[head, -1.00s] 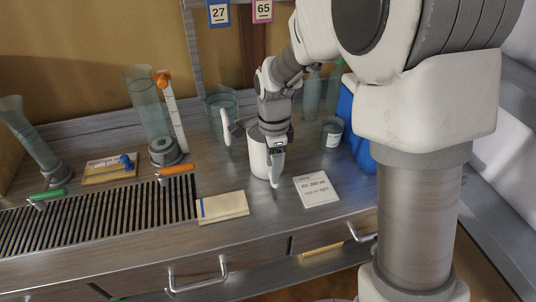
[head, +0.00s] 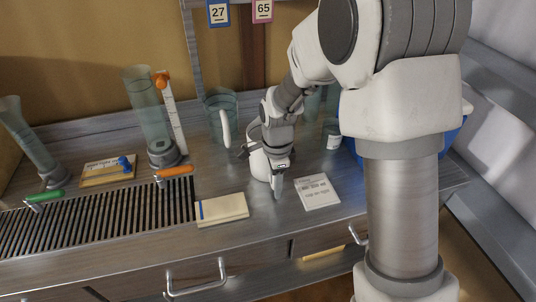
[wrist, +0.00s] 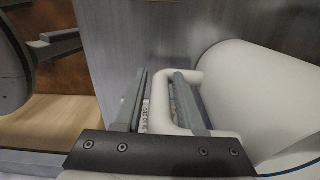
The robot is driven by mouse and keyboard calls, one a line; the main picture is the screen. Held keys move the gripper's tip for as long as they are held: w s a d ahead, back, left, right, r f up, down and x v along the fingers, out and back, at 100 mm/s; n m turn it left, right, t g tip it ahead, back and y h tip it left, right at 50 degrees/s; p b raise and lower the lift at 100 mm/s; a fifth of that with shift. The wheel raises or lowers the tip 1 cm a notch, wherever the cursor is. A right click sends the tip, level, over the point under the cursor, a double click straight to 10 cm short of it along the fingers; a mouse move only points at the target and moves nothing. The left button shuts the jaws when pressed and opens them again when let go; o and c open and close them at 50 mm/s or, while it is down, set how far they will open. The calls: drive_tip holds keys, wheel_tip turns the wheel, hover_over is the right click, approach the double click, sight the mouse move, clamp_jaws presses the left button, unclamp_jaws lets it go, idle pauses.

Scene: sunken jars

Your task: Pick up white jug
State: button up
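The white jug (head: 257,163) stands on the grey counter, partly hidden behind my gripper (head: 278,188) in the head view. In the wrist view the jug's smooth white body (wrist: 255,90) fills the right side, with its looped handle (wrist: 160,98) toward the middle. My gripper (wrist: 160,95) is open in the wrist view. Its right finger appears to pass over or into the handle loop. Its left finger is outside, so the handle's outer bar lies between them. A gap shows between the left finger and the handle.
A printed card (head: 317,192) lies just right of my gripper. A cream pad (head: 221,209) lies to the left, beside a slotted drain (head: 110,226). A glass vessel (head: 220,112) and a small labelled jar (head: 332,133) stand behind. A blue bin (head: 452,140) is at right.

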clamp_jaws()
idle(1.0)
drive_tip(key=shift+w+r, duration=0.1)
drive_tip(key=shift+r, duration=0.05)
